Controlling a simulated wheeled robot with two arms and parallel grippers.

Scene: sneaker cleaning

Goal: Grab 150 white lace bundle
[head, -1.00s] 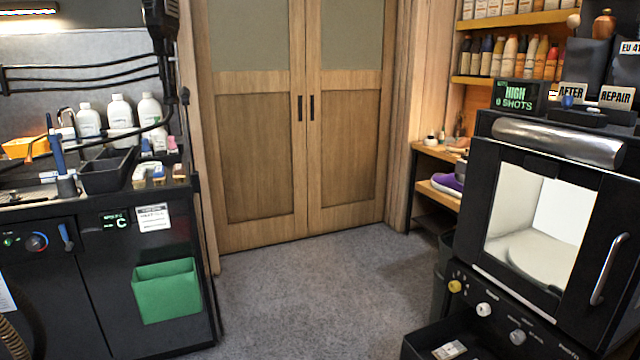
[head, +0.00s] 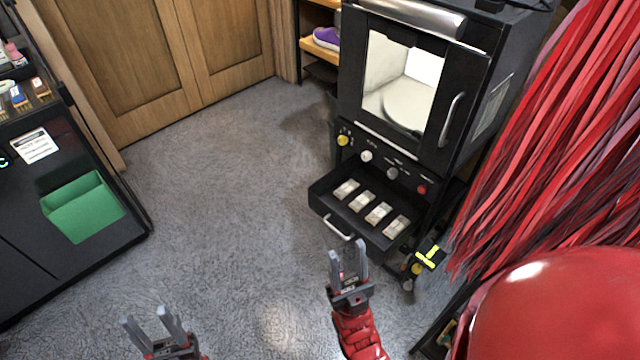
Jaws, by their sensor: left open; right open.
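Several pale bundles with labels lie in a row in the open black drawer (head: 334,214) below the box with a window. They include one at the back left (head: 346,189), two in the middle (head: 362,201) (head: 379,214) and one at the front right (head: 397,226). Their labels are too small to read, so I cannot tell which is the 150 white one. My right gripper (head: 348,252) is open and empty, in front of the drawer near its handle. My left gripper (head: 149,318) is open and empty at the bottom left, away from the drawer.
The black box (head: 465,110) stands above the drawer. Red strands (head: 540,130) and a shiny red round shape (head: 560,305) fill the right side. A green bin (head: 85,208) hangs on the black cabinet at left. The grey floor (head: 230,200) between is clear.

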